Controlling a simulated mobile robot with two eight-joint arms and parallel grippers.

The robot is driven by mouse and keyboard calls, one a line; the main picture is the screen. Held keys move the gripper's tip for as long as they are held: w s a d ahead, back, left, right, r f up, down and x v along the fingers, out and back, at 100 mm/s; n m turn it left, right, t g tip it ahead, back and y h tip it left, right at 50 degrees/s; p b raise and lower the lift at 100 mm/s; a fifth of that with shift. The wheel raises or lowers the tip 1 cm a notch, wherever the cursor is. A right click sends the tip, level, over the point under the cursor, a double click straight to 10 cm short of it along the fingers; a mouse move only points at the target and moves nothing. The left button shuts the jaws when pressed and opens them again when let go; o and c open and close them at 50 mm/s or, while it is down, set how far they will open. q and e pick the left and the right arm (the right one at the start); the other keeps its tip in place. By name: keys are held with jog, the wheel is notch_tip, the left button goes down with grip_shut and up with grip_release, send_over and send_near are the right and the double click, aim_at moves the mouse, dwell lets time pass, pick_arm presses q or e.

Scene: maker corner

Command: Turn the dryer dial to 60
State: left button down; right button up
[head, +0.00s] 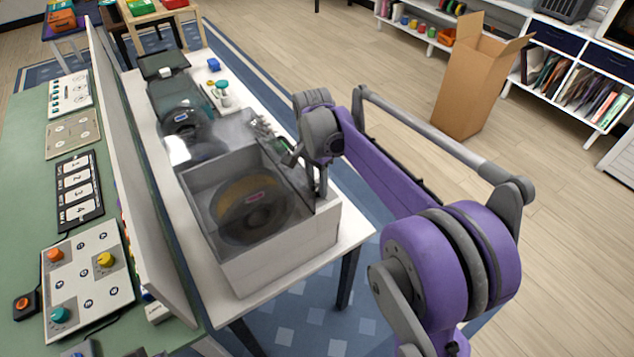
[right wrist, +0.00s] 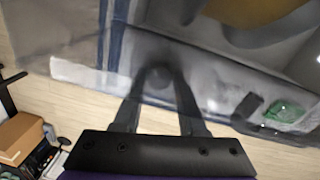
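The dryer (head: 285,254) is a pale grey box on the narrow white table, with a clear lid over a dark spool that has a yellowish band. My right gripper (head: 318,190) reaches down at the box's right side, and its tips are partly hidden in the head view. In the right wrist view its two fingers (right wrist: 160,80) stand apart on either side of a small round grey knob (right wrist: 160,76), which looks like the dial. I cannot tell whether they press on it. The dial's marks are not readable. My left gripper is not in view.
A white upright panel (head: 130,170) stands left of the dryer, beside a green table with a button board (head: 88,280). Clear-covered machines (head: 180,118) stand behind the dryer. A cardboard box (head: 468,85) is on the floor; the floor to the right is open.

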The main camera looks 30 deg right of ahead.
grip_shut()
jog(key=shift+m, duration=1.5)
jog(key=o, duration=0.8)
grip_release()
jog(key=r, duration=1.1)
jog(key=shift+w, duration=0.3)
jog(key=shift+f, duration=0.1)
